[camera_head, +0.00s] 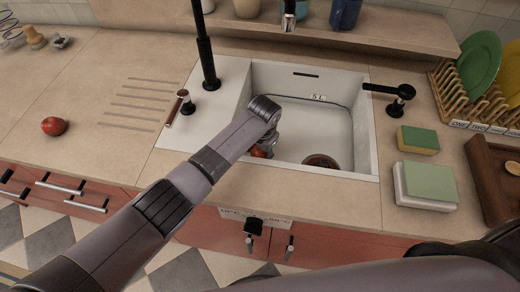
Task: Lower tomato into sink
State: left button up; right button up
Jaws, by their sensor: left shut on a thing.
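A red tomato (258,152) shows partly under my left gripper (266,146), at the left part of the sink. My left arm reaches in from the lower left, and its wrist hides most of the gripper and much of this tomato. The left gripper is shut on the tomato. I cannot tell how far the tomato is above the sink floor. A second tomato (54,126) lies on the counter at the left. My right gripper is not in view.
A black faucet (205,50) stands behind the sink's left side, and a black tap (400,98) is at its right. Sponges (418,138), a dish rack with plates (480,62) and a wooden tray (492,165) are on the right.

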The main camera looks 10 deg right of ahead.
pick_arm(q)
jog(key=o, duration=1.3)
jog(key=shift+r, duration=0.1)
